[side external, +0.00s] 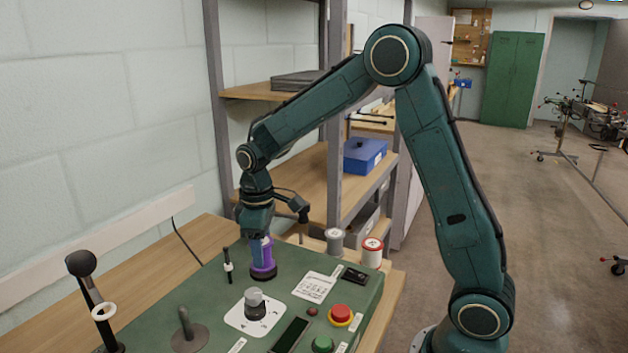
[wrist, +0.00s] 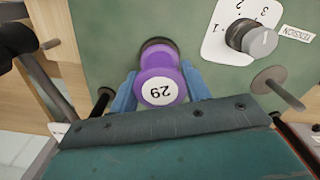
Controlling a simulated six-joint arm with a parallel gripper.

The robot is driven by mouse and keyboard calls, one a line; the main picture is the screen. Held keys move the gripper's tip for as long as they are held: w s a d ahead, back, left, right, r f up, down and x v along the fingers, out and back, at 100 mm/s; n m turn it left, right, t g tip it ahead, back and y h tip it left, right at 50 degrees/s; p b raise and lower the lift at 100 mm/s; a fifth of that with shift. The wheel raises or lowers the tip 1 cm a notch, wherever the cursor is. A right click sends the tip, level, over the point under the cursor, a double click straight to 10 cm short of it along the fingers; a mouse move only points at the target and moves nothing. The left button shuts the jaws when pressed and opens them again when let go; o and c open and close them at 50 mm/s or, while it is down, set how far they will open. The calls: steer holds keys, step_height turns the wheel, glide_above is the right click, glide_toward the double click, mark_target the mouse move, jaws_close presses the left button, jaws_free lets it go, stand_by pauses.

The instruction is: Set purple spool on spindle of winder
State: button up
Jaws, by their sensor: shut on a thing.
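The purple spool (side external: 263,264) is upright at the far side of the green winder panel (side external: 300,262). My gripper (side external: 262,248) points down from above and is shut on it. In the wrist view, the spool (wrist: 165,65) shows a white label reading 29 and sits between the two blue fingers of my gripper (wrist: 160,88). A dark round base (wrist: 158,43) shows on the panel just beyond the spool. The spindle itself is hidden, and I cannot tell whether the spool rests fully down.
A grey knob (side external: 254,302), a grey peg on a disc (side external: 184,328), a thin post with a white collar (side external: 228,267) and a red button (side external: 341,315) stand on the panel. A tall black-knobbed lever (side external: 82,270) is at left. A grey-and-white spool (side external: 334,241) and red-and-white spool (side external: 372,252) stand behind.

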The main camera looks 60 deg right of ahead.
steer(key=shift+f, duration=0.55)
steer(key=o, duration=0.9)
steer(key=shift+r, duration=0.1)
step_height(320, 180, up, 14)
steer(key=shift+f, duration=0.15)
stand_by(0.4)
